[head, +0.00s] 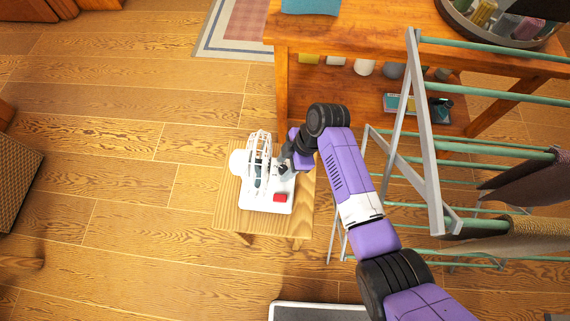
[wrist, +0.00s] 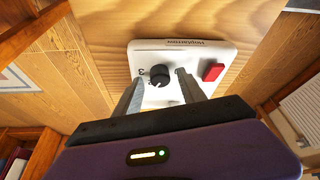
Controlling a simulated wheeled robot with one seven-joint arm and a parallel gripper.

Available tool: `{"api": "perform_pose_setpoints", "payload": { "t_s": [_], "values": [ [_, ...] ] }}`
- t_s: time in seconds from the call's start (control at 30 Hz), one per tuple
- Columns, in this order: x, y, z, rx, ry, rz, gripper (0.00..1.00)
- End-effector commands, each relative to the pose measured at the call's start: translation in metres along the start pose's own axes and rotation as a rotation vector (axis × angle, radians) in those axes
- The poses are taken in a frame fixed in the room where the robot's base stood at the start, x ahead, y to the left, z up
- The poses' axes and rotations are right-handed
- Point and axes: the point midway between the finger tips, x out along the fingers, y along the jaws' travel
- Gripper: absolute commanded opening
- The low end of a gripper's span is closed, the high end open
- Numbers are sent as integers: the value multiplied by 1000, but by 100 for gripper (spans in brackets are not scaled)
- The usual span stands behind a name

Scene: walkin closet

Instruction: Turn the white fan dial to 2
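The white fan (head: 262,177) stands on a small wooden stool, its caged head at the left of its base. In the wrist view its white base (wrist: 215,60) shows a black round dial (wrist: 160,75) with a white mark and a red button (wrist: 213,72). A "3" is readable left of the dial; the other numbers are hidden or too small. My gripper (wrist: 158,85) is open, with one finger on each side of the dial and a gap to it. In the head view my gripper (head: 287,163) is beside the fan head, above the base.
The wooden stool (head: 230,214) has little free room around the fan. A drying rack (head: 425,130) with hanging cloths stands close on the right of my arm. A wooden table (head: 350,45) is behind.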

Motion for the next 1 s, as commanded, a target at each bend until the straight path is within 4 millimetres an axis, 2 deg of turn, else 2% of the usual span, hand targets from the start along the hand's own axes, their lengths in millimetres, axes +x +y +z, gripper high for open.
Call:
{"api": "perform_pose_setpoints", "payload": {
  "t_s": [0.17, 0.27, 0.5, 0.7, 1.0],
  "values": [
    [-2, 0, 0, 0, 0, 0, 48],
    [-10, 1, 0, 0, 0, 3, 48],
    [-48, 1, 0, 0, 0, 4, 48],
    [-72, 0, 0, 0, 0, 1, 48],
    [-78, 0, 0, 0, 0, 0, 48]
  ]
}}
